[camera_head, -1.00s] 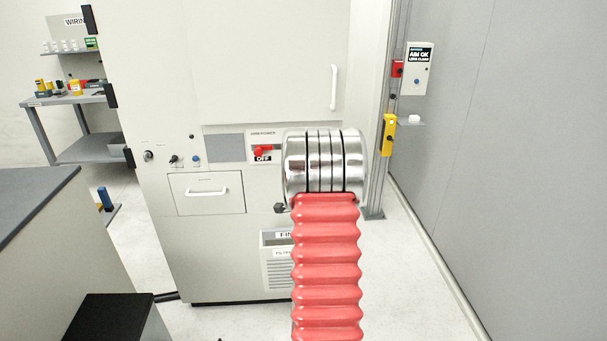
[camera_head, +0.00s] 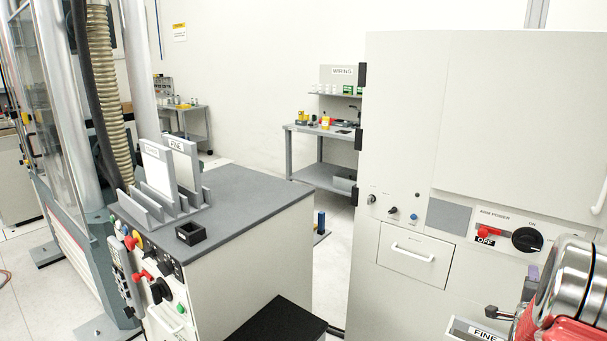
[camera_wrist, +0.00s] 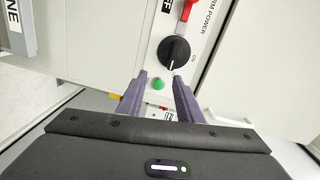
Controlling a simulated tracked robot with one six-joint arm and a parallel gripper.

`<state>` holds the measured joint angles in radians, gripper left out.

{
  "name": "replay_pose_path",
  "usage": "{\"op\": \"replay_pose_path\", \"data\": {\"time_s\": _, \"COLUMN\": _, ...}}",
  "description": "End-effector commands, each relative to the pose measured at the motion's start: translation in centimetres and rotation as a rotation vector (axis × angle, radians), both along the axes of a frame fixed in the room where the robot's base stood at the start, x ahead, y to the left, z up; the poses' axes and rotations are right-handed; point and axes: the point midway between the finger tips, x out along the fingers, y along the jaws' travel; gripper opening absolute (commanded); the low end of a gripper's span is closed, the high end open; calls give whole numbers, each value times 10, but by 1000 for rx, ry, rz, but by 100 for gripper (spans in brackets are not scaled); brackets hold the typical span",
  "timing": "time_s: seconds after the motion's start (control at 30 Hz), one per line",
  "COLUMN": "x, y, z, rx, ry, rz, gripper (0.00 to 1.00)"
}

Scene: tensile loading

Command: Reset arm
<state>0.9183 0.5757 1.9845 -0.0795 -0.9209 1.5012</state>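The white cabinet's ARM POWER panel has a red switch (camera_head: 488,232) beside an OFF label and a black rotary knob (camera_head: 527,239) marked ON. In the wrist view the red switch (camera_wrist: 187,10) is at the top edge and the knob (camera_wrist: 173,52) lies just beyond my fingertips. A green button (camera_wrist: 158,85) shows between the fingers. My gripper (camera_wrist: 160,77) is open with nothing between its fingers; I cannot tell whether it touches the panel. In the head view my gripper (camera_head: 512,298) is at lower right, partly hidden by my arm.
A grey-topped bench (camera_head: 255,200) with upright plates in a rack (camera_head: 165,210) stands left. A testing machine with columns is at far left.

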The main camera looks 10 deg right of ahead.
Motion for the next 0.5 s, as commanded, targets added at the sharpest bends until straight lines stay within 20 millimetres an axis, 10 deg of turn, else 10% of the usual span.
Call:
{"op": "replay_pose_path", "data": {"time_s": 0.23, "x": -23, "y": 21, "z": -84, "rx": 53, "ry": 430, "rz": 50, "gripper": 33}}
{"op": "replay_pose_path", "data": {"time_s": 0.5, "x": -46, "y": 83, "z": -114, "rx": 79, "ry": 831, "rz": 227, "gripper": 33}}
